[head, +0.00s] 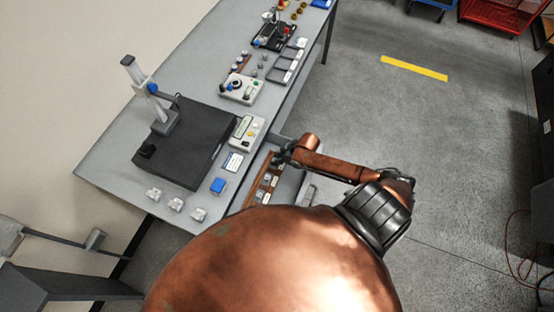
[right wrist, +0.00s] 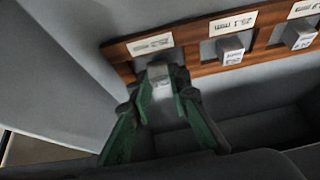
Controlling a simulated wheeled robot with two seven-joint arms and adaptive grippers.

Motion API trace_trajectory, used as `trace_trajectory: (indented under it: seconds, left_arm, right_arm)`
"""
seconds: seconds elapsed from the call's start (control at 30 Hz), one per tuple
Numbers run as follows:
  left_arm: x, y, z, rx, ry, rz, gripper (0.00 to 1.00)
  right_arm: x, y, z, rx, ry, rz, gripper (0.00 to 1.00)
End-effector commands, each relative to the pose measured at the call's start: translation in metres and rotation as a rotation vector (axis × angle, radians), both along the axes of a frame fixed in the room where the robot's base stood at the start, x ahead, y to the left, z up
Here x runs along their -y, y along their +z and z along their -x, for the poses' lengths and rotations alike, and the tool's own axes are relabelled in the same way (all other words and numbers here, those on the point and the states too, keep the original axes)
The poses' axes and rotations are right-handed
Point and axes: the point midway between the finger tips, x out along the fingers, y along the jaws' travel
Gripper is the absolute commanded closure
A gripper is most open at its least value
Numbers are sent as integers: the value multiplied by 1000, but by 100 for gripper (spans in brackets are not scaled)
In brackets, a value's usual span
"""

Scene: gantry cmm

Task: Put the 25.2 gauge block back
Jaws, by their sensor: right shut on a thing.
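My right gripper (right wrist: 160,84) is shut on a small pale metal gauge block (right wrist: 158,71). The block is at the leftmost place of the wooden rack (right wrist: 187,50) in the right wrist view, below a white label (right wrist: 151,44) too blurred to read surely. I cannot tell whether the block is seated or just above its place. In the head view my right gripper (head: 285,153) is over the drawer area at the table's front edge, near the wooden rack (head: 250,195). My left gripper is not in view.
Other gauge blocks (right wrist: 231,50) (right wrist: 300,36) stand in the rack to the right. A grey wall (right wrist: 60,80) rises close left of the gripper. On the table (head: 110,165) are a black plate (head: 185,160) with a gauge stand, a blue item (head: 218,186) and several small pale pieces.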

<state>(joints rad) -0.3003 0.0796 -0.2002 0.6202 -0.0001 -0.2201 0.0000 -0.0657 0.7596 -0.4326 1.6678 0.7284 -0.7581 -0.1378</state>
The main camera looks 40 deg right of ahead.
Motion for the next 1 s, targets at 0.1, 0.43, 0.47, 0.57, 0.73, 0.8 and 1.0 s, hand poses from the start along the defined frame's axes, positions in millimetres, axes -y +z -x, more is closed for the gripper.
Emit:
trace_trajectory:
  seconds: [0.1,0.43,0.47,0.57,0.73,0.8,1.0]
  left_arm:
    - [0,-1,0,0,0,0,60]
    - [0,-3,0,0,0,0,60]
    - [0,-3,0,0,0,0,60]
    - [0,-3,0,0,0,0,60]
    - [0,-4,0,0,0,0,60]
    - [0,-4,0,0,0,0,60]
    - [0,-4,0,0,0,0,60]
  right_arm:
    - [0,-1,0,1,0,0,100]
    - [0,-5,-1,1,0,0,100]
    - [0,-5,-1,1,0,0,100]
    - [0,-6,-1,2,0,-1,100]
    - [0,-8,-1,2,0,-1,82]
    - [0,-8,0,1,0,0,77]
    - [0,-8,0,1,0,0,63]
